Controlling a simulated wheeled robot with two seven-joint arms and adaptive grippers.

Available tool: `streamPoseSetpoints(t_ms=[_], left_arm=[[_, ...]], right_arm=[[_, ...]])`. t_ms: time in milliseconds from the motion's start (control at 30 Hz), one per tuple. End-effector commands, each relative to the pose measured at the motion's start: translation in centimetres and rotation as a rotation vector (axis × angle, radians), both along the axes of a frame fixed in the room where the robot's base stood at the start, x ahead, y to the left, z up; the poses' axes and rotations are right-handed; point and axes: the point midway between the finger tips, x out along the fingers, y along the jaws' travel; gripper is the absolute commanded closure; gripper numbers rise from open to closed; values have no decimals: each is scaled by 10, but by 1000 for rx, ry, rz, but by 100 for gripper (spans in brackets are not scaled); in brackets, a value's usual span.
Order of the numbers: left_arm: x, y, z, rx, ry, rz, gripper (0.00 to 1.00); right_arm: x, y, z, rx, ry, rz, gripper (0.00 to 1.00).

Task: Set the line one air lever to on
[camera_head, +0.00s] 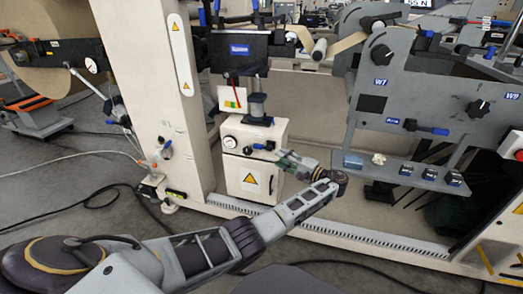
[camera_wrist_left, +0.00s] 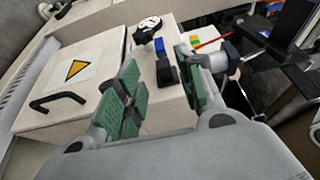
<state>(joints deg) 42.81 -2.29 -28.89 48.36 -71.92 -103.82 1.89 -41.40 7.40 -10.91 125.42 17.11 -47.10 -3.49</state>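My left gripper (camera_head: 287,160) is at the right side of the cabinet top. Its green-padded fingers (camera_wrist_left: 158,92) are apart, and the lever shows between them in the left wrist view; whether they touch it I cannot tell. My right gripper is not in view.
Another blue-handled valve (camera_head: 166,149) is on the cream column. A grey machine panel (camera_head: 420,100) with black knobs and a blue-tipped lever (camera_head: 432,129) stands at right. A small shelf (camera_head: 395,172) with several dark blue items juts out below it. Cables lie on the floor.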

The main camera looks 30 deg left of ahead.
Motion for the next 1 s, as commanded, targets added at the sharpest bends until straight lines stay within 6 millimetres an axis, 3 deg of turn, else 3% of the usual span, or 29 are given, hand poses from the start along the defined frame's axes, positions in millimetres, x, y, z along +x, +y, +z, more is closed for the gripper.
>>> streamPoseSetpoints(t_ms=[700, 1000], left_arm=[[14, 93, -1, 1, 0, 1, 62], [18, 112, -1, 1, 1, 0, 62]], right_arm=[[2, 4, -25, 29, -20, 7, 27], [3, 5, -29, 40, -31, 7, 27]])
